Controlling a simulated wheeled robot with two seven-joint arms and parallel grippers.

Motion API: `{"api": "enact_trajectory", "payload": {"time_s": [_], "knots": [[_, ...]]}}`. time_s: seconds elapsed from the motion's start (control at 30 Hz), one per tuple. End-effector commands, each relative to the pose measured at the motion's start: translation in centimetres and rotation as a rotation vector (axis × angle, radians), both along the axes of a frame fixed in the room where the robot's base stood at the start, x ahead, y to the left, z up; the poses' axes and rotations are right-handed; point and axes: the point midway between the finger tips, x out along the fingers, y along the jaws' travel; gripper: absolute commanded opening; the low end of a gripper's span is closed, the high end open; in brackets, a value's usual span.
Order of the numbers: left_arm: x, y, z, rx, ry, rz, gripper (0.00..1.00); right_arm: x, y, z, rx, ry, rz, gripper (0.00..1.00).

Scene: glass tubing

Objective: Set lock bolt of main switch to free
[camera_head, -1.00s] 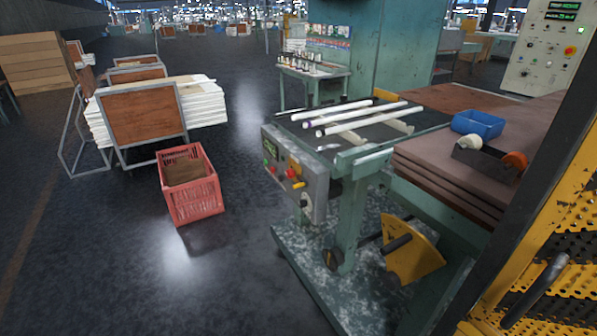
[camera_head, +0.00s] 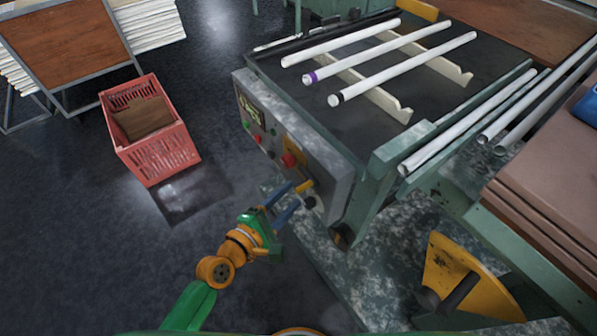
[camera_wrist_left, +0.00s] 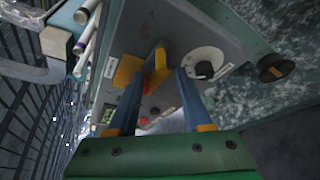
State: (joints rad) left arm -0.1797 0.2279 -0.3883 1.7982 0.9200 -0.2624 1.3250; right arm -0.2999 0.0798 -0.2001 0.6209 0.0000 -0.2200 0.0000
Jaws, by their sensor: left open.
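The grey control box (camera_head: 300,150) is on the front of the green machine. A yellow handle (camera_head: 304,186), which looks like the lock bolt, sticks out low on its face. A dark round knob (camera_head: 310,202), likely the main switch, is just below it. In the left wrist view the black knob sits on a white dial (camera_wrist_left: 205,62), right of the yellow piece (camera_wrist_left: 159,65). My left gripper (camera_head: 297,194) is open at the box face, its blue fingers close to the handle. I cannot tell whether they touch it. My right gripper is out of view.
A red button (camera_head: 289,160) and a small display (camera_head: 250,115) are on the same face. White tubes (camera_head: 400,68) lie on the machine top. A red crate (camera_head: 150,130) stands on the floor to the left. Floor between crate and machine is clear.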

Motion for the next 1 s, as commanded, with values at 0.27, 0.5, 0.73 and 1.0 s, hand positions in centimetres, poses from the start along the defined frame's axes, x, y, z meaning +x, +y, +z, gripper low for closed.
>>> {"api": "enact_trajectory", "payload": {"time_s": [0.27,0.5,0.73,1.0], "knots": [[3.7,-2.6,-1.1,0.004,-0.001,-0.001,0.49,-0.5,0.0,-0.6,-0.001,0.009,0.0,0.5],[4.0,-2.8,-1.2,0.006,-0.001,0.0,0.49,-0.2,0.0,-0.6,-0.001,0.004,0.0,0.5],[4.0,-2.8,-1.2,0.006,-0.001,0.0,0.0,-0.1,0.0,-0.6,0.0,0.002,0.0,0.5],[4.0,-2.8,-1.2,0.006,0.0,0.0,0.0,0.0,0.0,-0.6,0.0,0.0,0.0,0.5]]}}
